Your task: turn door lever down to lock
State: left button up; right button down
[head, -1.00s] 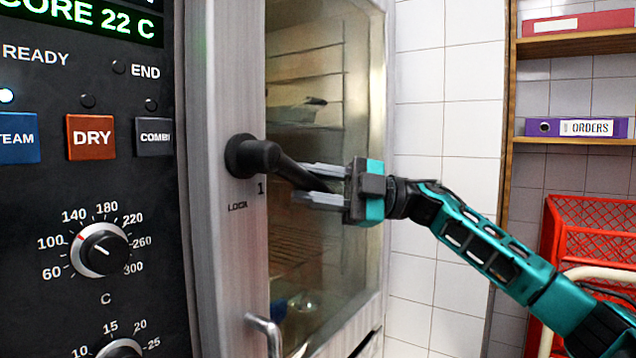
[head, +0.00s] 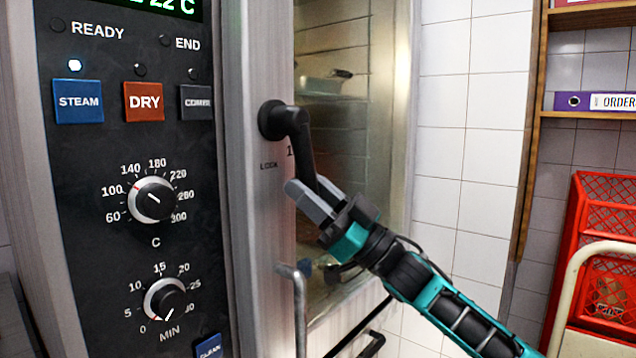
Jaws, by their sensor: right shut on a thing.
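The black door lever (head: 301,140) sits on the metal frame of the oven door (head: 345,130). Its pivot is at the upper left and its arm slants steeply down, slightly to the right. My right gripper (head: 312,199) is shut on the lower part of the lever, one finger on each side of it. The lever's tip is hidden between the fingers and the gripper body. My left gripper is not in view.
The control panel (head: 90,190) with knobs and buttons stands left of the door. A bent metal handle (head: 297,300) sticks out below the lever. White tiled wall (head: 455,150), a shelf with a purple binder (head: 575,101) and red crates (head: 608,215) are at the right.

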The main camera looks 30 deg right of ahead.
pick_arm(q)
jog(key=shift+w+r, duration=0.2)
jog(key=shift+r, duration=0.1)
pick_arm(e)
jog(key=shift+s+a+f+m+t+h, duration=0.15)
jog(key=shift+a+m+t+h, duration=0.15)
jog(key=shift+m+t+h, duration=0.35)
jog(key=shift+s+a+m+t+h, duration=0.1)
jog(key=shift+a+m+t+h, duration=0.3)
jog(key=shift+m, duration=0.45)
jog(key=shift+d, duration=0.1)
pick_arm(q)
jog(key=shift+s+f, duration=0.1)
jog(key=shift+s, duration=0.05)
pick_arm(e)
jog(key=c, duration=0.9)
grip_release()
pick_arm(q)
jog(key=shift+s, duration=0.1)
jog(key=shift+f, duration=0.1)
pick_arm(e)
jog(key=shift+s+d+f, duration=0.15)
jog(key=shift+f, duration=0.15)
pick_arm(q)
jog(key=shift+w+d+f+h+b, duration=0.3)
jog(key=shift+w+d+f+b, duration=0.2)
jog(key=shift+b, duration=0.75)
pick_arm(e)
jog(key=shift+v, duration=6.1)
